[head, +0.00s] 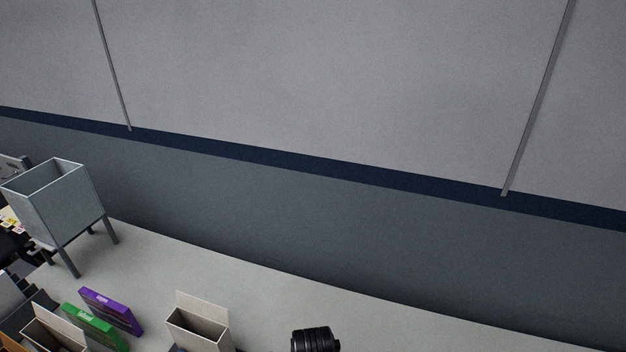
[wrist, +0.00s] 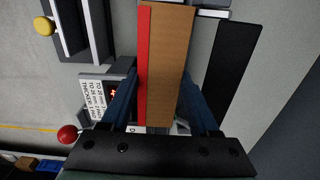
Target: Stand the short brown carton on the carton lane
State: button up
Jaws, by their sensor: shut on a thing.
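In the wrist view, a brown carton (wrist: 169,60) with a red strip (wrist: 143,65) along its left side lies between the two blue fingers of my gripper (wrist: 158,80). My gripper is shut on it. The carton reaches from near the dark palm up to the top of the picture. Its far end is close to a grey surface, and I cannot tell whether they touch. I cannot make out which part is the carton lane. The head view does not show the held carton.
In the head view, an open beige box (head: 198,330), a purple box (head: 111,311) and a green box (head: 95,327) stand at lower left, near a grey bin on legs (head: 62,205). The wrist view shows a red knob (wrist: 67,134), a yellow knob (wrist: 44,26) and a black panel (wrist: 234,65).

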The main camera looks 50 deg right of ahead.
jog(key=o, duration=1.5)
jog(key=shift+d+r+p, duration=0.1)
jog(key=shift+r+p, duration=0.35)
jog(key=shift+r, duration=6.1)
